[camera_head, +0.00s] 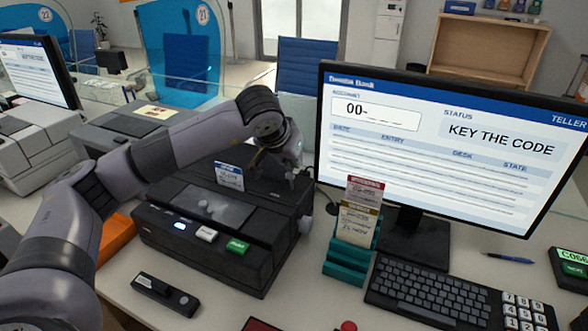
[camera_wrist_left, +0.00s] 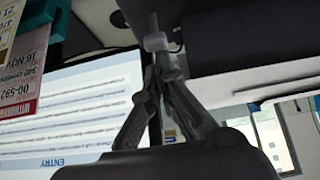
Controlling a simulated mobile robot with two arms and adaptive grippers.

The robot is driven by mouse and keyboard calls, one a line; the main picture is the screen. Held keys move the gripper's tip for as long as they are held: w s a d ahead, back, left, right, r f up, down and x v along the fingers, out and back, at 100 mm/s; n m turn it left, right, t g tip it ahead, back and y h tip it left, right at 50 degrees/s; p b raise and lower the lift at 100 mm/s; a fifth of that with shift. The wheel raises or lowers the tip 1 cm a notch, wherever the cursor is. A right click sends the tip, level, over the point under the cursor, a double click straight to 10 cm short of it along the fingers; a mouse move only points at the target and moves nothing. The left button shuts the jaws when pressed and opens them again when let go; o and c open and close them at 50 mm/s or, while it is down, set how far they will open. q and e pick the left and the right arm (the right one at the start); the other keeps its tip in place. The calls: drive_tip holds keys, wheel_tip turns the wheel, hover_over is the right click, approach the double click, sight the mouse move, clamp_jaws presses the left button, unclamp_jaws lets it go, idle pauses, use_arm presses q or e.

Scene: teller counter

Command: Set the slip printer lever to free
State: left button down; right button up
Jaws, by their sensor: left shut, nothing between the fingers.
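The black slip printer (camera_head: 165,238) stands on the counter, with a lit button, a white button and a green button on its front. A small light grey lever end (camera_head: 292,178) shows near its back right corner. My left arm reaches over the printer, and my left gripper (camera_head: 284,163) is at that corner, partly hidden by the wrist. In the left wrist view the closed fingertips (camera_wrist_left: 157,58) are right by the pale lever knob (camera_wrist_left: 155,42); I cannot tell whether they touch. The gripper holds nothing. The lever's marked positions are not readable.
A round knob (camera_head: 305,224) sticks out of the printer's right side. A teal slip holder (camera_head: 345,268) with cards stands right of it, before the monitor (camera_head: 440,140). A keyboard (camera_head: 430,292) lies front right. A small black device (camera_head: 165,294) lies before the printer.

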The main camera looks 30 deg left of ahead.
use_arm(q)
drive_tip(key=shift+w+r+p, duration=0.1)
drive_tip(key=shift+p, duration=0.2)
drive_tip(key=shift+r+p, duration=0.4)
drive_tip(key=shift+r, duration=0.3)
